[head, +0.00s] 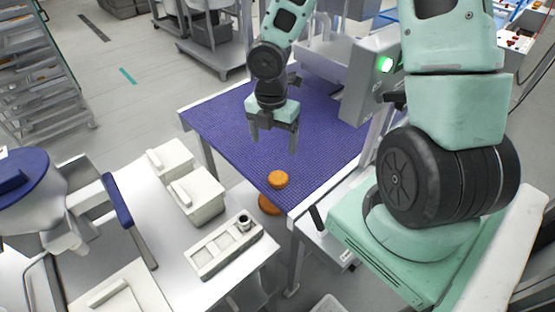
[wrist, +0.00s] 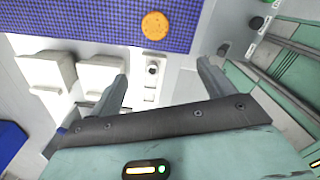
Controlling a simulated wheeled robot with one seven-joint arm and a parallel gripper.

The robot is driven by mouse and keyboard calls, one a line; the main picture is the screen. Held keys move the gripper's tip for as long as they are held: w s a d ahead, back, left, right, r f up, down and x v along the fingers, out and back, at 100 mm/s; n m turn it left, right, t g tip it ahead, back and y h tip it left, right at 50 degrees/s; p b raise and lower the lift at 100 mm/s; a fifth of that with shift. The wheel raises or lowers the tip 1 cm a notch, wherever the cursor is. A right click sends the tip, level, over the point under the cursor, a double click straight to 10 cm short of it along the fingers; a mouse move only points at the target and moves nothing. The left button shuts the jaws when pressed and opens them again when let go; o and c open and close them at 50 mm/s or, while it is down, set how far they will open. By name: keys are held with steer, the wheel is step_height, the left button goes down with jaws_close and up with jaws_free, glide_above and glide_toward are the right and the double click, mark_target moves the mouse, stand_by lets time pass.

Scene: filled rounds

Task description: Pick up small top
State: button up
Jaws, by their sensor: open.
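A small round orange-brown top (head: 277,179) lies on the blue mesh belt (head: 225,112) near its front corner. In the wrist view the top (wrist: 155,25) shows whole on the belt, near its lower edge, beyond the fingertips. A second, similar brown round (head: 269,205) shows just below it in the head view, partly hidden by the belt edge; I cannot tell what it rests on. My gripper (head: 273,142) is open and empty above the belt, behind the top and apart from it. Its two fingers also show in the wrist view (wrist: 162,74).
A white table (head: 165,235) with lidded white boxes (head: 198,195) and a tray with compartments (head: 226,246) stands front left, across a gap from the belt. A grey machine with a green light (head: 365,80) borders the belt on the right. The belt's middle is clear.

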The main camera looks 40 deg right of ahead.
steer(key=d+n, duration=0.1)
steer(key=d, duration=0.1)
steer(key=b, duration=0.4)
glide_above(278, 177)
steer(key=f, duration=1.1)
steer(key=shift+s+a+f, duration=0.15)
steer(key=shift+s+f, duration=0.1)
steer(key=shift+s, duration=0.05)
steer(key=shift+w+d+f+b, duration=0.15)
steer(key=shift+f+b, duration=0.25)
steer(key=shift+f, duration=0.95)
steer(key=shift+w+d+f+b, duration=0.15)
steer(key=shift+f+b, duration=0.2)
steer(key=shift+f, duration=0.95)
steer(key=shift+a, duration=0.1)
steer(key=c, duration=0.8)
